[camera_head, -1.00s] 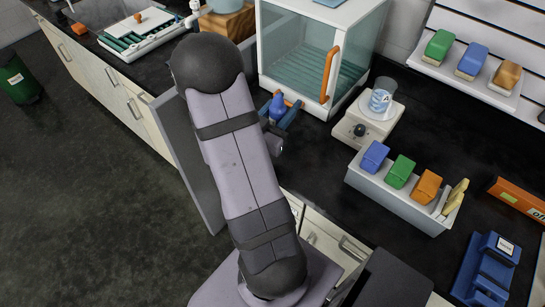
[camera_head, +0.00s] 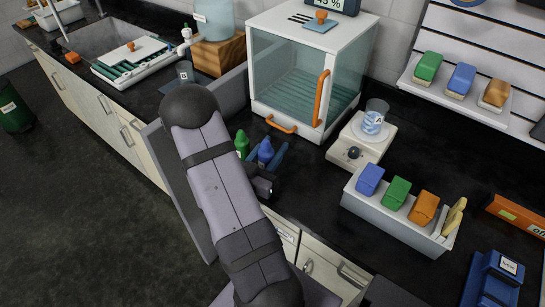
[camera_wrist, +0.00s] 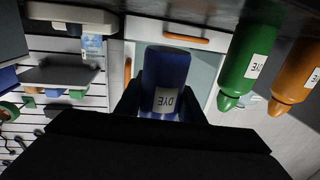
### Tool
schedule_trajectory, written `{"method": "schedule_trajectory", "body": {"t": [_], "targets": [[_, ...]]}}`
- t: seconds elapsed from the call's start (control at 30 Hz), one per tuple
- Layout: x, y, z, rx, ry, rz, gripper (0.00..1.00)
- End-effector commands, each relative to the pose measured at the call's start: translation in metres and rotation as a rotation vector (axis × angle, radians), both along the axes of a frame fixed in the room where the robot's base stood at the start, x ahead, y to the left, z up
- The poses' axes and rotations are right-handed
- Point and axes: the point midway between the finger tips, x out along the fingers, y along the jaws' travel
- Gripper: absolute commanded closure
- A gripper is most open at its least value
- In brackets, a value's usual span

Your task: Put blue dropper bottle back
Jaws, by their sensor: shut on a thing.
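The blue dropper bottle (camera_head: 265,151) is held between the fingers of my gripper (camera_head: 266,160), over the counter in front of the glass cabinet. In the wrist view the blue bottle (camera_wrist: 165,72) shows a white DYE label, with a dark finger on each side. A green dropper bottle (camera_head: 242,143) stands just left of it in the head view. In the wrist view the green bottle (camera_wrist: 248,55) and an orange bottle (camera_wrist: 297,70) are to the right of the held one. The orange bottle is hidden in the head view. I cannot tell whether the blue bottle's base touches anything.
The glass cabinet (camera_head: 262,75) with orange handles stands behind my gripper. A white scale (camera_head: 352,149) with a beaker (camera_head: 373,118) is to the right. A grey bin (camera_head: 380,218) with several coloured blocks lies further right.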

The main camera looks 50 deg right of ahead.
Motion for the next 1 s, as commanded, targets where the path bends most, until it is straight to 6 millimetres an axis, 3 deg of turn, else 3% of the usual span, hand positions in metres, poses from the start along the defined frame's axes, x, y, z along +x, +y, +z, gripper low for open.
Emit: {"method": "schedule_trajectory", "body": {"t": [0.17,0.53,1.0], "targets": [[0.0,0.0,-0.003,0.0,0.0,0.0,0.73],[0.0,0.0,-0.035,0.001,0.001,0.0,0.73],[0.0,0.0,-0.041,0.0,-0.001,0.0,0.73]]}}
